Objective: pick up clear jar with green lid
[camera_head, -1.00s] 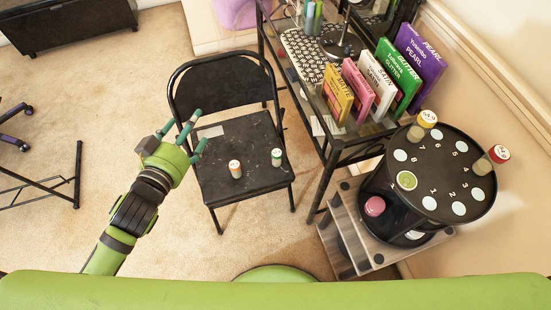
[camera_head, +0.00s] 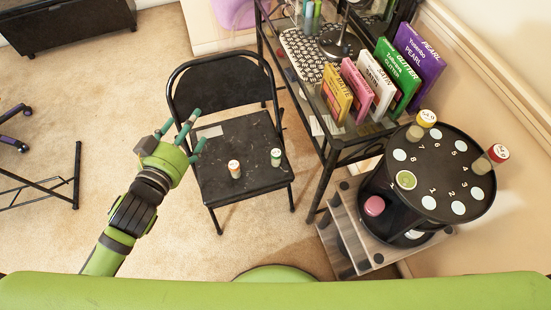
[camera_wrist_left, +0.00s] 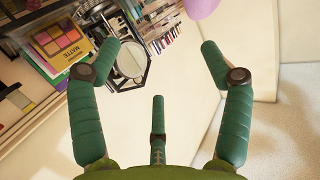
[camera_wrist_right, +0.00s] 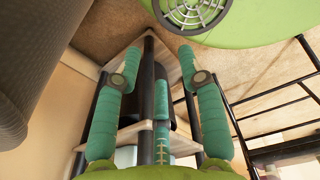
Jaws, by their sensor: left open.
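A small jar with a green lid (camera_head: 276,156) stands upright on the seat of the black folding chair (camera_head: 225,185). A similar small jar with an orange-marked lid (camera_head: 234,168) stands to its left. A green round lid (camera_head: 406,180) also shows on the black round stand at right; its body is hidden. My left gripper (camera_head: 181,128) is open and empty, left of the chair seat and apart from both jars. Its spread fingers show in the left wrist view (camera_wrist_left: 160,50). My right gripper (camera_wrist_right: 159,54) shows only in its wrist view, fingers apart, with a dark post seen between them.
The black round stand (camera_head: 450,150) holds yellow-lidded (camera_head: 427,119) and red-lidded (camera_head: 498,154) jars. A pink lid (camera_head: 375,206) shows at its side. Carpet (camera_head: 100,90) is clear around my left arm.

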